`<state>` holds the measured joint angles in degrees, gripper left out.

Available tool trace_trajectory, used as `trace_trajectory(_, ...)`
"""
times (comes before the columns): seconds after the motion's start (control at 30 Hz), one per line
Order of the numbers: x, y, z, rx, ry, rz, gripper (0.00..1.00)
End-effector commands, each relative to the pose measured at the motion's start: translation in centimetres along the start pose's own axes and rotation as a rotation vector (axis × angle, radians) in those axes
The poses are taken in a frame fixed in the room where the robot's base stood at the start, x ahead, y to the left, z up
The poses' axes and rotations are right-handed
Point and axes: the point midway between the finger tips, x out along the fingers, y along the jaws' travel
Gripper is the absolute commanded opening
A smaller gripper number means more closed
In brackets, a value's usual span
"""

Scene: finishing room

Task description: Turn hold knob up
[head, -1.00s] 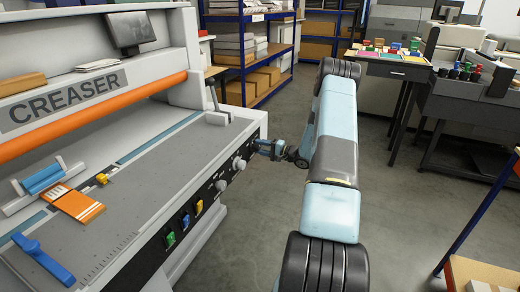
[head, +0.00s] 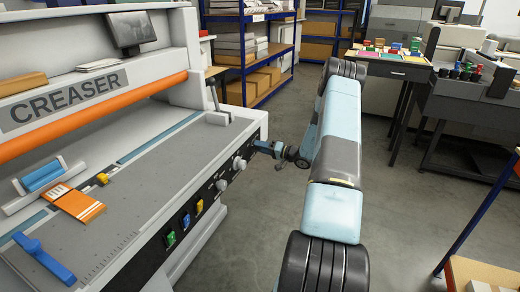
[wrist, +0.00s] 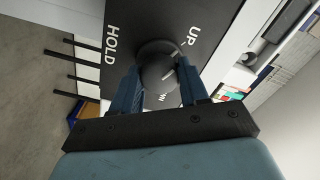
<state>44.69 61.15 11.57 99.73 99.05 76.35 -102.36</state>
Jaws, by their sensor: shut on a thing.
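In the wrist view, the dark round hold knob (wrist: 157,65) sits on the black panel (wrist: 150,18) between the two blue fingers of my gripper (wrist: 158,88). The gripper is shut on the knob, one finger on each side. The white word HOLD is left of the knob and UP is at its upper right. In the head view, my gripper (head: 264,147) is at the far end of the creaser's (head: 150,150) front panel, where the gripper covers the knob.
Two pale knobs, one here (head: 239,163), and green, blue and yellow switches (head: 185,221) line the same panel. A blue-framed shelf (head: 262,60) with boxes stands behind. A table with coloured blocks (head: 385,62) is at the back right. Floor right of the creaser is open.

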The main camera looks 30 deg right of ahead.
Motion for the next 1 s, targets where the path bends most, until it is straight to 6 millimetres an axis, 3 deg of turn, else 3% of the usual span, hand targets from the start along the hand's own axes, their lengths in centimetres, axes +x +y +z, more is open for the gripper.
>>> trace_trajectory(0.37, -0.21, 0.30, 0.06, -0.003, 0.001, 0.008, 0.14)
trace_trajectory(0.4, -0.22, 0.30, 0.04, -0.003, 0.001, 0.008, 0.46)
trace_trajectory(0.6, -0.17, 0.19, -0.03, -0.004, 0.001, 0.005, 0.65)
trace_trajectory(0.67, -0.15, 0.15, -0.05, -0.004, 0.002, 0.004, 0.69)
trace_trajectory(1.0, -0.81, 0.11, -0.13, -0.004, 0.003, 0.004, 0.69)
